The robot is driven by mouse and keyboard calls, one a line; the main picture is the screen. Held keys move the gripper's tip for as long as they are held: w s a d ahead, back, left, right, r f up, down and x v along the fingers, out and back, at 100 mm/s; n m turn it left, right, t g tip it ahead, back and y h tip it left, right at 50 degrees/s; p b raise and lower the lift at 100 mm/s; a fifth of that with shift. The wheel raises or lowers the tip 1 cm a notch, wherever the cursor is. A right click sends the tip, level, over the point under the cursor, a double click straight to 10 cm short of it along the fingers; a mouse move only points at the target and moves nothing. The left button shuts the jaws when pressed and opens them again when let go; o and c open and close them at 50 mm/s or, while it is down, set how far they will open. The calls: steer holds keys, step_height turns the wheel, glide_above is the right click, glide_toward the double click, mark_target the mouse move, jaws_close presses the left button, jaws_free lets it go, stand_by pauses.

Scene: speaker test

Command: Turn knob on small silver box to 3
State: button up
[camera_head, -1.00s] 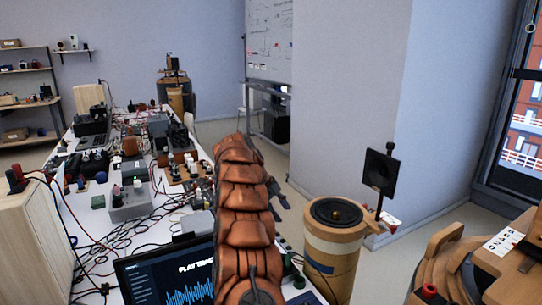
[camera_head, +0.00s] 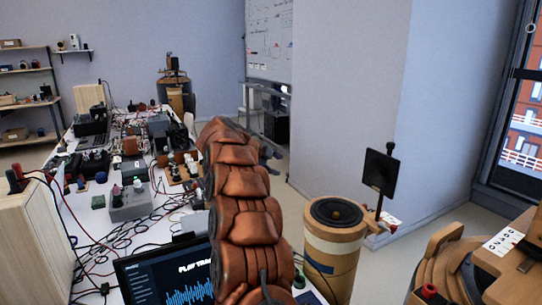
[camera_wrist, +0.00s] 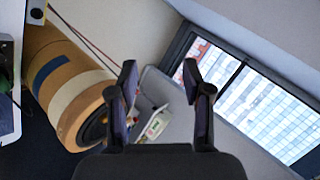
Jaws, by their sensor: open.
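A small silver-grey box (camera_head: 130,204) stands on the crowded white table at the left in the head view. Knob-like parts in green, red and white show on its top. Any numbers on it are too small to read. My arm reaches up the middle of the head view, to the right of the box and apart from it. My gripper (camera_wrist: 160,76) is open and empty in the wrist view, its two dark fingers spread. It points away from the table, towards the window side. The silver box is not in the wrist view.
The white table (camera_head: 88,232) bears cables, electronics and a laptop (camera_head: 165,275) at its near end. A wooden cabinet (camera_head: 28,240) stands at the left. A cylindrical speaker (camera_head: 335,240) with a black panel (camera_head: 381,172) stands right of my arm, before a wall corner.

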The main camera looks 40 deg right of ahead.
steer(key=shift+w+a+r+n+t+h, duration=0.1)
steer(key=shift+w+r+n+t+h, duration=0.15)
steer(key=shift+w+r, duration=0.35)
steer(key=shift+w+a+r+n+t+h, duration=0.15)
steer(key=shift+w+r+t+h, duration=0.15)
steer(key=shift+r, duration=0.6)
